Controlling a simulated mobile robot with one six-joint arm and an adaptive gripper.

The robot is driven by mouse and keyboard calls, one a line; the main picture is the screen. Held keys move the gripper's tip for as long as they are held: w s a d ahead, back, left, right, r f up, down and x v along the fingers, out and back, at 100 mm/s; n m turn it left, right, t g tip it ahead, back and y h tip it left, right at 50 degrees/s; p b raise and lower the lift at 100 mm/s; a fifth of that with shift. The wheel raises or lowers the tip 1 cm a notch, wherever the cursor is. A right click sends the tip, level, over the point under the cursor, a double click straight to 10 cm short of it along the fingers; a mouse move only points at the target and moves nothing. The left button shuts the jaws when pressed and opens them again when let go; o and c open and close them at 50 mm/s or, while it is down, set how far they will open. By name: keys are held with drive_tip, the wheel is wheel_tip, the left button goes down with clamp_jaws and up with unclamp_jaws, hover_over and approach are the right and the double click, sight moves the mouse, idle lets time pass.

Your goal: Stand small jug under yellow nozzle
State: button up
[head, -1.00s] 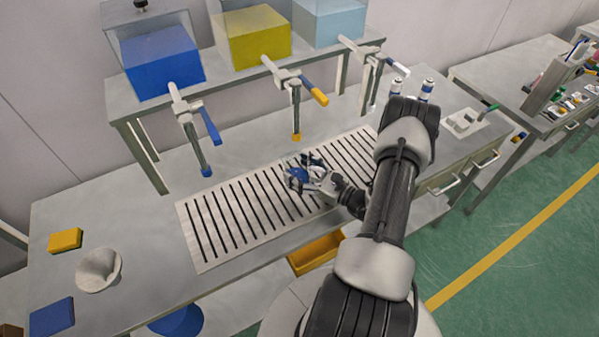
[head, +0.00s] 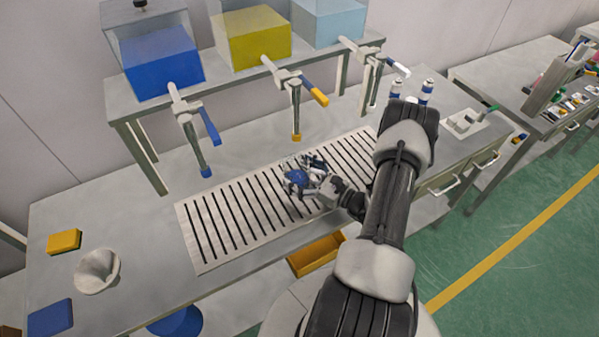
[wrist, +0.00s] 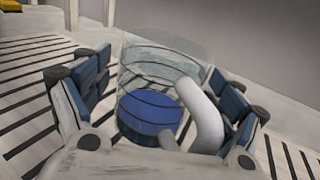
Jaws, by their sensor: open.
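A small clear jug (wrist: 160,62) with a white handle (wrist: 203,115) stands between my gripper's fingers in the wrist view. Blue shows at its lower part; I cannot tell whether that is liquid or the base. My gripper (head: 301,178) is open, with a finger on each side of the jug, low over the slotted drain grate (head: 225,222). In the head view, the gripper largely hides the jug. The yellow nozzle (head: 297,137) hangs from the middle tap, behind and slightly left of my gripper, above the grate's back edge.
A blue nozzle (head: 206,172) hangs to the left. Blue, yellow and pale tanks stand on the shelf behind. A funnel (head: 97,270), yellow block (head: 64,242) and blue block (head: 50,317) lie at left. The left half of the grate is clear.

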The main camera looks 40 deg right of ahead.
drive_tip(key=shift+r, duration=0.25)
drive_tip(key=v, duration=1.2)
drive_tip(key=shift+f+p, duration=0.1)
drive_tip(key=shift+p, duration=0.3)
